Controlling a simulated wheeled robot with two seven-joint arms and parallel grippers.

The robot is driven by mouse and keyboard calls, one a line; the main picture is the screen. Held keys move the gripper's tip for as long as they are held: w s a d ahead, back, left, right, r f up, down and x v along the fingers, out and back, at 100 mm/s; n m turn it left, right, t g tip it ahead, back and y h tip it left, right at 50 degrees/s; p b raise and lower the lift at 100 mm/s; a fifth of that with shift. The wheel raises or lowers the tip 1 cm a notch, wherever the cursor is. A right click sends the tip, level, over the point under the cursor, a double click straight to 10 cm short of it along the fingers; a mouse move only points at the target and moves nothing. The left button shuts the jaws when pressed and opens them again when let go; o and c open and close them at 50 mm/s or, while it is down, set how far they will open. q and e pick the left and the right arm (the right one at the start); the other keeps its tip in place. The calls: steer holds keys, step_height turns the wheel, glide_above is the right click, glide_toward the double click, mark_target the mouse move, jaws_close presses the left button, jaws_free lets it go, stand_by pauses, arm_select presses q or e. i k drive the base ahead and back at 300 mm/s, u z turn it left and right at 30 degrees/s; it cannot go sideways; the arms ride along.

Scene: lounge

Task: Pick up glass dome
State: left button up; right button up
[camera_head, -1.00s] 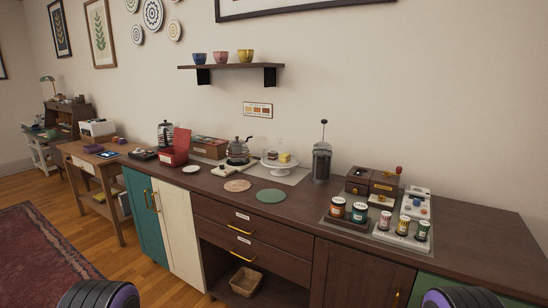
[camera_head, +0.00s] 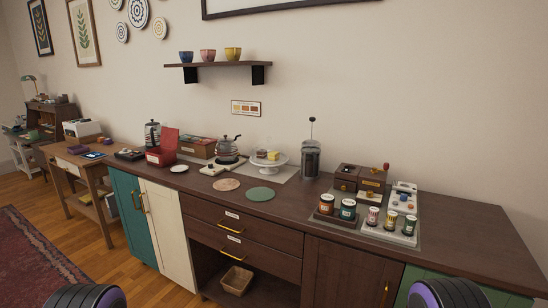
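The glass dome (camera_head: 267,152) is see-through and hard to make out. It appears to stand over small yellow and dark cake pieces on a white cake stand (camera_head: 269,166), on the wooden counter. Whether the dome rests fully on the stand is too small to tell. Neither of my grippers shows; only rounded black and purple parts of my arms are at the bottom left and bottom right corners, well short of the cake stand.
A kettle (camera_head: 228,148) stands left of the cake stand and a French press (camera_head: 311,160) right of it. Flat round mats, pink (camera_head: 227,184) and green (camera_head: 260,194), lie in front. Jars and wooden boxes (camera_head: 359,180) fill the right. A wall shelf (camera_head: 218,65) hangs above.

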mark_target(268, 152)
steer(key=u, duration=1.85)
steer(key=i, duration=2.85)
steer(key=z, duration=2.95)
